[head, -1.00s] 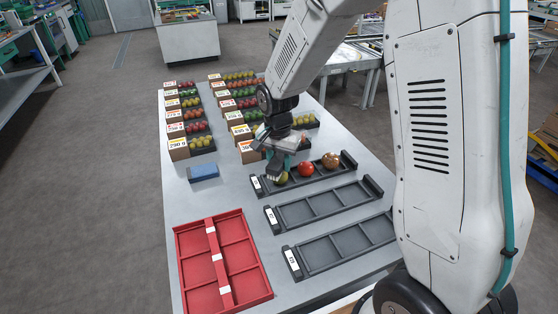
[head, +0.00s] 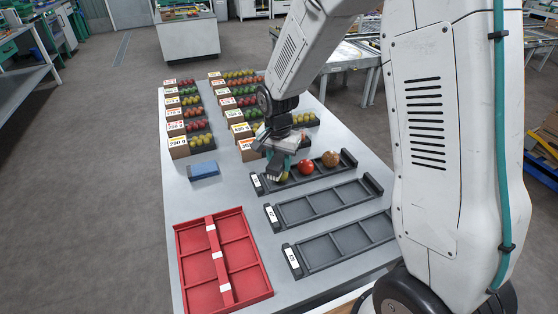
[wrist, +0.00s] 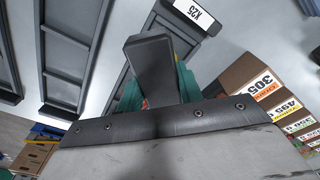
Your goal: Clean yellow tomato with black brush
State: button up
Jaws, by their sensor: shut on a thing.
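My gripper (head: 277,166) has teal fingers and is shut on the black brush (wrist: 155,65). In the wrist view the brush shows as a dark block between the fingers. In the head view my gripper is low over the left end of the farthest dark tray (head: 325,180). The yellow tomato (head: 284,177) sits in that tray's left compartment, partly hidden by the brush and gripper. The brush end is right at the tomato, but I cannot tell whether they touch. A red tomato (head: 306,167) and a brownish tomato (head: 330,159) sit in the other compartments.
Two empty dark trays (head: 322,208) (head: 346,244) lie nearer. A red divided crate (head: 246,290) is at front left, and a blue block (head: 204,170) lies behind it. Labelled boxes (head: 179,147) of small tomatoes fill the back. Bare table (head: 222,195) lies between.

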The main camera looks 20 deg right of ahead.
jog(key=shift+w+d, duration=0.1)
jog(key=shift+w+d, duration=0.55)
jog(key=shift+d, duration=0.1)
jog(key=shift+s+f, duration=0.1)
jog(key=shift+s+a, duration=1.45)
jog(key=shift+a, duration=0.1)
jog(key=shift+w+d, duration=0.15)
jog(key=shift+w+d, duration=1.4)
jog(key=shift+w, duration=0.1)
